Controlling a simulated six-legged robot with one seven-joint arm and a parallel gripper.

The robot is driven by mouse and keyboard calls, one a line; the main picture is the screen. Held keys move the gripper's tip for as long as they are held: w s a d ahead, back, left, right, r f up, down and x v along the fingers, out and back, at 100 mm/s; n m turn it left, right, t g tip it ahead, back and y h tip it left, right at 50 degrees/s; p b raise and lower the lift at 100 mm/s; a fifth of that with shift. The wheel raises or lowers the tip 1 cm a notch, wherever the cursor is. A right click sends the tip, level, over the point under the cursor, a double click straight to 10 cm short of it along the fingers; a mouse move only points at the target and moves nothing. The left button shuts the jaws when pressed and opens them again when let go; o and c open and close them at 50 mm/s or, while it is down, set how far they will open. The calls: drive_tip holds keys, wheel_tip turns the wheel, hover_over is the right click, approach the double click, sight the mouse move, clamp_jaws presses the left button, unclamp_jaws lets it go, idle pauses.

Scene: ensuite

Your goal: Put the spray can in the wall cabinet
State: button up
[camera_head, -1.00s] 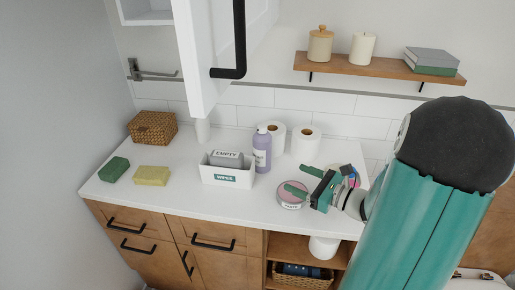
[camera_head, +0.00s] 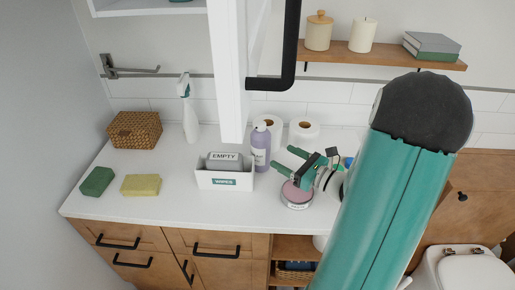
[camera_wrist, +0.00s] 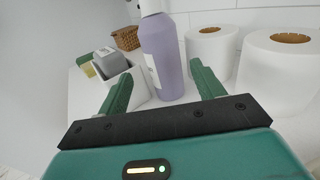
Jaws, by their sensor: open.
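The lavender cylinder with a pale cap and label (camera_head: 261,148), which looks like the spray can, stands upright on the counter behind the white box. It also shows in the wrist view (camera_wrist: 161,60), beyond and between my open fingers. My gripper (camera_head: 289,161) is open and empty, right of the can and above the round pink tin (camera_head: 296,196). Its fingers also show in the wrist view (camera_wrist: 160,90), apart from the can. The wall cabinet (camera_head: 150,7) is at upper left, mostly cut off. Its white door (camera_head: 229,70) stands open, with a black handle (camera_head: 290,55).
A white box (camera_head: 224,180) holding a grey block marked EMPTY stands left of the can. Toilet rolls (camera_head: 303,131) stand behind. A white trigger bottle (camera_head: 190,115), wicker basket (camera_head: 135,130), green sponge (camera_head: 97,181) and yellow sponge (camera_head: 141,185) are at left. The counter's front middle is clear.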

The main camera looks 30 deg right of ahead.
sight(269, 148)
drive_tip(key=x, duration=0.6)
drive_tip(key=shift+w, duration=0.1)
drive_tip(key=x, duration=0.5)
drive_tip(key=shift+w+a+r, duration=0.1)
drive_tip(key=shift+w+r, duration=0.15)
drive_tip(key=shift+w, duration=0.15)
drive_tip(key=c, duration=1)
wheel_tip(269, 148, up, 10)
drive_tip(key=shift+r, duration=0.1)
